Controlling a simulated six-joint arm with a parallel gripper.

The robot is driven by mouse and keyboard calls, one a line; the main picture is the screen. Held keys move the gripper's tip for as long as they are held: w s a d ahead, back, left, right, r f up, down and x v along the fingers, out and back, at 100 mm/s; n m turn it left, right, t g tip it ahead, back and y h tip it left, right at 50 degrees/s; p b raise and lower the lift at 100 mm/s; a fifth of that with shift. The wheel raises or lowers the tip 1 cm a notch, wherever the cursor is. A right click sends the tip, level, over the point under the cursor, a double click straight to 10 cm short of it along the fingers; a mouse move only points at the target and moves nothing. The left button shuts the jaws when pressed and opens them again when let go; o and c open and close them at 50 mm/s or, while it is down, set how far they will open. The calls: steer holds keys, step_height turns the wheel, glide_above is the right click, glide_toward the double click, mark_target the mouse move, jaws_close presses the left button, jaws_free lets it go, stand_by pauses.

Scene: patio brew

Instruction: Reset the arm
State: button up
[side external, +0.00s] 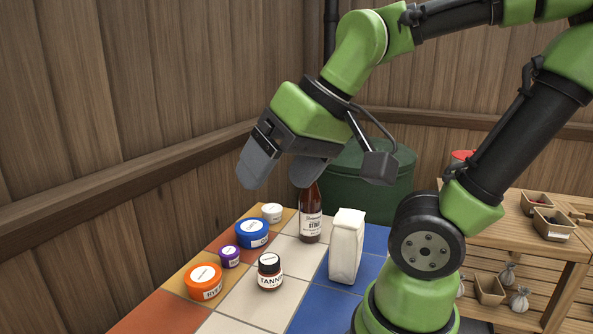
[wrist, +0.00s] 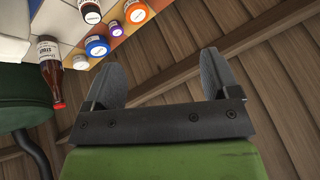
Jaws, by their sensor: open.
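My gripper (side external: 275,172) is open and empty, raised in the air above the far part of the tiled table (side external: 240,322) in the side external view. Its two grey fingers stand wide apart in the wrist view (wrist: 168,82), with only wooden wall and floor-like planks between them. My arm arches up from its green base at the right and bends down to the gripper. The gripper touches none of the containers.
On the table stand a brown bottle (side external: 311,215), white bag (side external: 346,246), small brown jar (side external: 270,272), orange tub (side external: 204,282), purple tub (side external: 230,257), blue tub (side external: 252,234) and white tub (side external: 272,212). A green bin (side external: 365,180) stands behind; wooden walls enclose the corner. A wooden shelf (side external: 510,235) is at right.

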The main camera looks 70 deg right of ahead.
steer(key=shift+s+a+r+n+t+y, duration=0.15)
steer(key=shift+s+a+t, duration=0.15)
steer(key=shift+s, duration=0.35)
steer(key=shift+s+a+r+n+t+y, duration=0.1)
steer(key=shift+s+a+n+t+y, duration=0.1)
steer(key=shift+s+a, duration=0.3)
steer(key=shift+s+d, duration=0.1)
